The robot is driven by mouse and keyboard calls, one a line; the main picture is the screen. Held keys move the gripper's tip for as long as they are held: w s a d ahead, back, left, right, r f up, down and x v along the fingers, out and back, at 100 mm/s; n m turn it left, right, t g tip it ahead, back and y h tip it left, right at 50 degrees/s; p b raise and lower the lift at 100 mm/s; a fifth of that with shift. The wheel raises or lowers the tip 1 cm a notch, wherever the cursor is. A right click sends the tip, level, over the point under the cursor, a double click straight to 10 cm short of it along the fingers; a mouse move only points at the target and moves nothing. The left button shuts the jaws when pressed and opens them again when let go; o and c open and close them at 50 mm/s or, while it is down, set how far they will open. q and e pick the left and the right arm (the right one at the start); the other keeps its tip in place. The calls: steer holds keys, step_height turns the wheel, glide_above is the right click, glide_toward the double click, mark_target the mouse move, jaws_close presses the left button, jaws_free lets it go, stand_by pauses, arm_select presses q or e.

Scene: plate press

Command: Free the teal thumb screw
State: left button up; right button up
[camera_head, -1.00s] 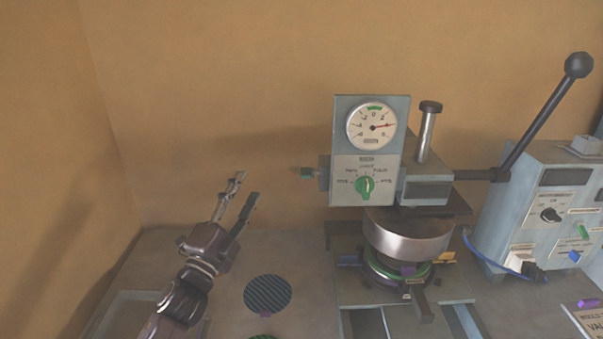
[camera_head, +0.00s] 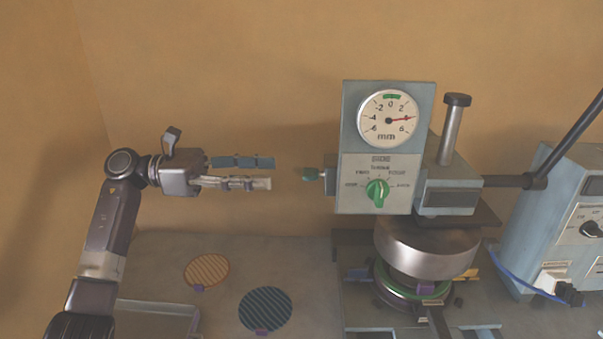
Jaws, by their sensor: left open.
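The teal thumb screw (camera_head: 311,174) sticks out from the left side of the press's gauge box (camera_head: 386,148). My left gripper (camera_head: 272,172) is level with it, a short gap to its left. Its two fingers point right toward the screw, apart and empty. My right gripper is not in view.
A metal cylinder (camera_head: 426,248) sits below the gauge box over a green ring. An orange striped disc (camera_head: 206,270) and a dark striped disc (camera_head: 265,309) lie on the table. A blue-grey control box (camera_head: 560,220) stands at the right.

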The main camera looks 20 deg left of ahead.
mark_target(310, 174)
arm_select(q)
steer(key=p+x, duration=0.3)
steer(key=x, duration=0.4)
steer(key=shift+d, duration=0.4)
steer(key=c, duration=1.2)
steer(key=shift+o, duration=0.2)
